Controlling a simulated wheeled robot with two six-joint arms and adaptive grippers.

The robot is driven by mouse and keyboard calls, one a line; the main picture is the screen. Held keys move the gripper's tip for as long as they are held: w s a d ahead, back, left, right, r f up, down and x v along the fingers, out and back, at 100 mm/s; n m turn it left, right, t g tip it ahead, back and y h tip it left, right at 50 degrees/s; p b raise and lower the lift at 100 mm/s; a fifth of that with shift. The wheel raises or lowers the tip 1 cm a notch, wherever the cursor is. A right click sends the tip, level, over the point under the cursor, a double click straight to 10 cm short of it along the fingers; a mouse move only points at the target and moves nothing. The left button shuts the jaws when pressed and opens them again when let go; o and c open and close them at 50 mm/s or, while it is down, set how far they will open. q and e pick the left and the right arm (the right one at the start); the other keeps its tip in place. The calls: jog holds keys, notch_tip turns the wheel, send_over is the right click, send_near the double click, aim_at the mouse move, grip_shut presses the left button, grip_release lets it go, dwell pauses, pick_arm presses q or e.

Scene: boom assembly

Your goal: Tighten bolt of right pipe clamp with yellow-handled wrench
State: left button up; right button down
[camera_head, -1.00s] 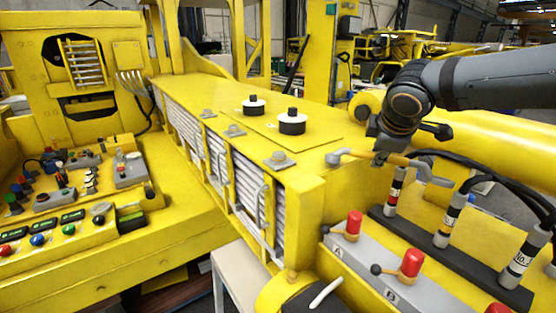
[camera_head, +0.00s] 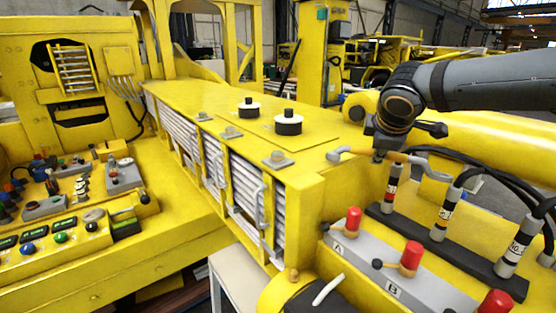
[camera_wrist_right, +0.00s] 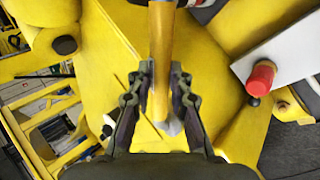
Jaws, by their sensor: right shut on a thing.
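My right gripper (camera_head: 382,150) is shut on the yellow-orange handle of the wrench (camera_head: 400,158). One grey end of the wrench points left, near the front right corner of the long yellow housing; its other end curves down at right. The right wrist view shows the handle (camera_wrist_right: 161,50) between the two dark fingers (camera_wrist_right: 160,90), with grey metal below. Grey plates with bolt heads line the housing's edge; the nearest (camera_head: 277,159) is left of the wrench and apart from it. I cannot tell which is the right pipe clamp. My left gripper is out of view.
Two black-and-white round knobs (camera_head: 288,124) stand on the housing top. Red-topped levers (camera_head: 411,256) and upright cable connectors (camera_head: 443,215) with black cables stand below and right of the wrench. A control panel (camera_head: 70,220) fills the left.

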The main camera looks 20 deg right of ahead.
jog(key=shift+w+d+r+n+y+p, duration=0.1)
jog(key=shift+w+n+y+p, duration=0.15)
jog(key=shift+w, duration=0.25)
jog(key=shift+w+d+r+n+y+p, duration=0.1)
jog(key=shift+w+n+p, duration=0.05)
jog(key=shift+w+p, duration=0.25)
jog(key=shift+w+d+f, duration=0.1)
jog(key=shift+d+f, duration=0.1)
jog(key=shift+d, duration=0.05)
jog(key=c, duration=1.9)
grip_release()
jog(key=shift+a, duration=0.15)
grip_shut()
jog(key=shift+t, duration=0.3)
